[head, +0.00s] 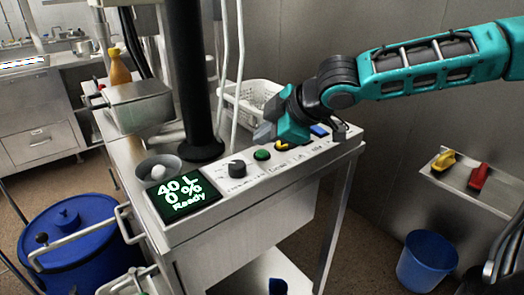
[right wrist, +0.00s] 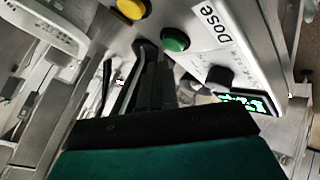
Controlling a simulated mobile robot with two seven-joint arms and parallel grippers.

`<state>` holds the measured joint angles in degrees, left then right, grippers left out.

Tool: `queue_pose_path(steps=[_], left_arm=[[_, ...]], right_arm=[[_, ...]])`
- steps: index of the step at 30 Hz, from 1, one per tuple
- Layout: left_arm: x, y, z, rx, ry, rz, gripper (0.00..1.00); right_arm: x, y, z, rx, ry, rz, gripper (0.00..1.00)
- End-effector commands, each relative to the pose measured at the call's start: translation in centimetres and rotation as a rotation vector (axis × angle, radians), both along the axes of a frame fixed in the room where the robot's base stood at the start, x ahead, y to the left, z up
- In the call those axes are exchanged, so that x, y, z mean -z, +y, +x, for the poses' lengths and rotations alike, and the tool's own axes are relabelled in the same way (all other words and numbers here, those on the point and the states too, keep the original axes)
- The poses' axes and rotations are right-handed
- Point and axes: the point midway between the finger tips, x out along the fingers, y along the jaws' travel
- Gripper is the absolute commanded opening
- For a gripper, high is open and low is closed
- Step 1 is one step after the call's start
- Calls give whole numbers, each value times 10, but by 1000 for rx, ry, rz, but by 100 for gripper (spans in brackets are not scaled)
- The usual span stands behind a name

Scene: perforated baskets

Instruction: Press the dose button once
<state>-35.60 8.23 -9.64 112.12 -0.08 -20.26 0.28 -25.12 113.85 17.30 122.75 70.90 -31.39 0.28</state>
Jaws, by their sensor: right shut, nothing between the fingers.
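The green button (head: 262,155) is on the sloped control panel (head: 215,205), between a black knob (head: 237,168) and a yellow button (head: 281,146). In the right wrist view the green button (right wrist: 175,40) stands beside the printed word "Dose". The panel display (head: 181,196) reads "40 L 0 % Ready". My right gripper (head: 264,132) is shut and empty, above and behind the panel near the green and yellow buttons. In the right wrist view its fingertips (right wrist: 147,50) appear close to the green button; contact cannot be made out. My left gripper is out of view.
A blue button (head: 319,131) is further right on the panel. A white perforated basket (head: 250,98) stands behind it. A black column (head: 188,80) and pale hoses rise left of my right gripper.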

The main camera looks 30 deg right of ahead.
Motion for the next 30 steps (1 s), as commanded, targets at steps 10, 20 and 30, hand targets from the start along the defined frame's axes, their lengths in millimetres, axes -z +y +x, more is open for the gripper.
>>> queue_pose_path(steps=[10, 20, 30], left_arm=[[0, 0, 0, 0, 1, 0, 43], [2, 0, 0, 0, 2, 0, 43], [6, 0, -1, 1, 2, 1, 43]], right_arm=[[0, 0, 0, 0, 0, 0, 0], [1, 0, 0, 0, 0, 0, 0], [9, 0, 0, -1, 1, 0, 0]])
